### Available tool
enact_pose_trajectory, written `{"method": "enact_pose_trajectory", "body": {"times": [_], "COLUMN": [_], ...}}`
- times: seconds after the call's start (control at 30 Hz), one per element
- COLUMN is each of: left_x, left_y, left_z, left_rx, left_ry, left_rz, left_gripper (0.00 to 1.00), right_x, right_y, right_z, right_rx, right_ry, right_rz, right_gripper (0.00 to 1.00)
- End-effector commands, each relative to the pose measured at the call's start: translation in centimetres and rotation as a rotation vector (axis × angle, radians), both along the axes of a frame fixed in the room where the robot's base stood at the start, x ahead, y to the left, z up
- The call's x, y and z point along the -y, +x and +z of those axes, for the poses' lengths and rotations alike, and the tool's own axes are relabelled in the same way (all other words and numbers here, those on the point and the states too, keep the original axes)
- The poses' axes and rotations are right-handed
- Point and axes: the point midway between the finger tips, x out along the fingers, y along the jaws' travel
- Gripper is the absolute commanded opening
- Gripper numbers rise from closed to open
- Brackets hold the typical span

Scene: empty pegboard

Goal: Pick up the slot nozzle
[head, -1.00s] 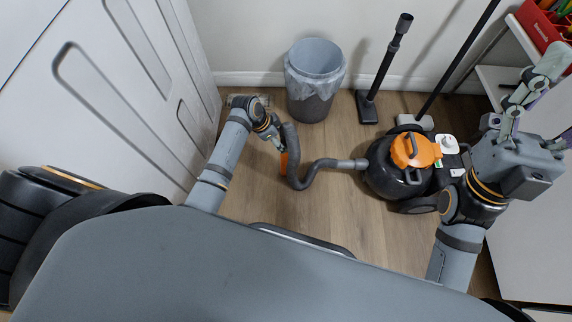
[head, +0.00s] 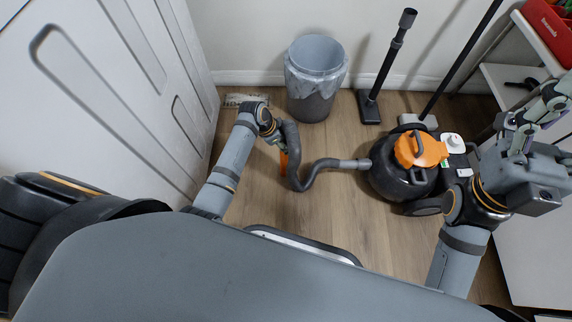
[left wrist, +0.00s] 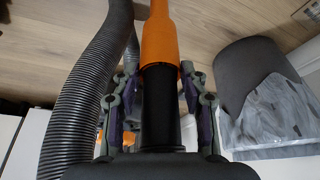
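A small black object (head: 524,84), perhaps the slot nozzle, lies on the white shelf at the right in the head view; its exact shape is too small to tell. My right gripper (head: 540,118) is just in front of and below that shelf, with its fingers spread and nothing seen between them. My left gripper is shut around the black tube (left wrist: 159,105) of the vacuum hose's handle, with its orange part (left wrist: 160,42) beyond the fingers. The grey ribbed hose (head: 313,170) runs from there to the vacuum cleaner (head: 388,173).
A grey bin (head: 313,95) with a plastic liner stands by the back wall. A floor nozzle with its tube (head: 378,80) leans beside it. A red box (head: 546,32) sits above the shelf (head: 497,78). A white panelled door (head: 110,95) is at left. Wooden floor before the vacuum is clear.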

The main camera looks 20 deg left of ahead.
Motion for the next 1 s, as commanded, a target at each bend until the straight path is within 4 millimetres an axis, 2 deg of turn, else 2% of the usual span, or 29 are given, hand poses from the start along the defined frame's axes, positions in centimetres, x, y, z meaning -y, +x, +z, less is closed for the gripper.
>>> {"method": "enact_pose_trajectory", "body": {"times": [0.03,0.27,0.63,0.77,0.87,0.9,1.0], "left_x": [0.0,0.0,0.0,0.0,0.0,0.0,0.0], "left_y": [0.0,0.0,0.0,0.0,0.1,-0.1,-1.2], "left_z": [0.0,0.0,0.4,1.7,3.7,4.1,5.1], "left_rx": [0.000,0.000,0.001,0.001,0.001,0.001,0.001], "left_ry": [0.000,0.000,0.000,0.000,0.000,-0.001,-0.001], "left_rz": [0.000,0.000,0.000,0.000,0.000,0.000,0.000], "left_gripper": [0.30,0.00,0.00,0.00,0.00,0.00,0.00], "right_x": [0.0,0.0,0.0,0.0,0.1,0.1,0.3], "right_y": [0.0,0.0,0.1,0.0,0.0,0.4,3.5], "right_z": [0.0,0.0,0.3,1.5,3.2,3.2,2.5], "right_rx": [0.000,0.000,-0.004,-0.004,-0.004,-0.027,-0.177], "right_ry": [0.000,0.000,-0.001,0.000,0.000,0.002,0.011], "right_rz": [0.000,0.000,0.002,0.008,0.018,0.019,0.011], "right_gripper": [0.66,0.66,0.66,0.66,0.66,0.66,0.66]}}
